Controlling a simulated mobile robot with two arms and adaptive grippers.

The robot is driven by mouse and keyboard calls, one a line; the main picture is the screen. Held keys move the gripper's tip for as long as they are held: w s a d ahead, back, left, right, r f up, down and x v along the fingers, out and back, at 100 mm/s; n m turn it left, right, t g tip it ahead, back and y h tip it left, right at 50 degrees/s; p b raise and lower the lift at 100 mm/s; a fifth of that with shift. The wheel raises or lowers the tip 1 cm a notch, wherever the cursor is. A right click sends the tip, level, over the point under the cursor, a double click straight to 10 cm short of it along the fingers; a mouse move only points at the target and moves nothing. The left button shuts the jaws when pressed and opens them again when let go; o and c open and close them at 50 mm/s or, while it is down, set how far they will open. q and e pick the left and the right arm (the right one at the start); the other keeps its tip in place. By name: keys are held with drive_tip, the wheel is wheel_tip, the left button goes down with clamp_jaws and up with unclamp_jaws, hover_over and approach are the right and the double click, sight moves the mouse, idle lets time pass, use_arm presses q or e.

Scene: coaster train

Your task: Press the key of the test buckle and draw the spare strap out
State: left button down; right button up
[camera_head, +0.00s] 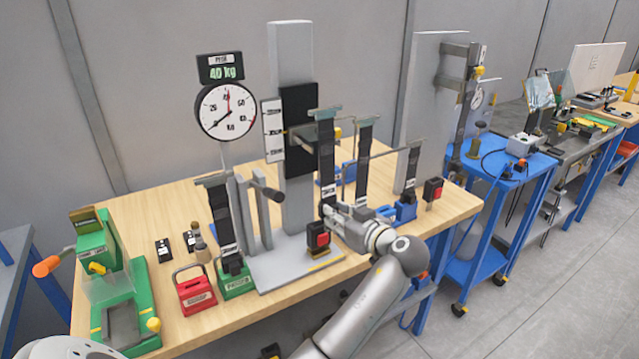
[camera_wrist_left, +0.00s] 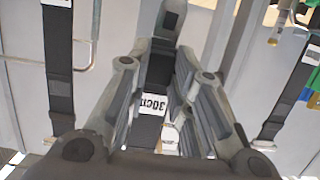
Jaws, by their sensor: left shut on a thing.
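The test buckle (camera_head: 318,238), black with a red key, stands on the front of the grey base plate (camera_head: 300,268) of the test stand. A black strap (camera_head: 326,160) hangs from a metal hanger just above it. My left gripper (camera_head: 332,211) is shut on this strap low down, just above and to the right of the buckle. Whether the strap's lower end sits in the buckle is hidden. My right gripper is not in view.
A dial gauge (camera_head: 226,110) reading 40 kg stands behind. Other straps hang on both sides, one above a green block (camera_head: 236,284) beside a red padlock-shaped block (camera_head: 195,292). Another red-key buckle (camera_head: 433,189) stands right. A green hand press (camera_head: 112,290) is at left.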

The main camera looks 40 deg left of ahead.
use_arm(q)
drive_tip(key=f+v, duration=0.1)
drive_tip(key=v, duration=0.6)
drive_tip(key=shift+d+f+b, duration=0.2)
drive_tip(key=shift+f+b, duration=0.1)
drive_tip(key=shift+b, duration=0.15)
